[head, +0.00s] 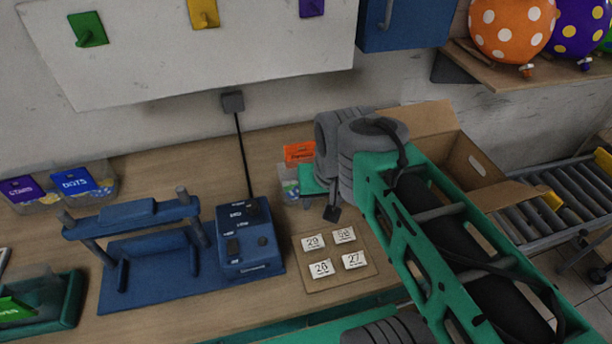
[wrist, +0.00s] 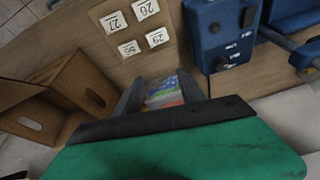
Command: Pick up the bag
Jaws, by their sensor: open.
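My gripper (wrist: 160,84) is open, its two dark fingers pointing down toward the table in the wrist view. A small clear pack with colourful contents (wrist: 163,92), possibly the bag, shows between the fingers; I cannot tell whether they touch it. In the head view my gripper (head: 325,200) is at the back of the table, left of the cardboard box. It partly hides a clear holder with coloured contents (head: 290,188) and an orange label (head: 299,153). No other thing is clearly a bag.
A blue control box (head: 247,240) and blue frame (head: 130,255) stand left of my gripper. A board with numbered cards (head: 312,285) lies in front. An open cardboard box (head: 470,160) is on the right. Labelled clear bins (head: 95,195) sit at the far left.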

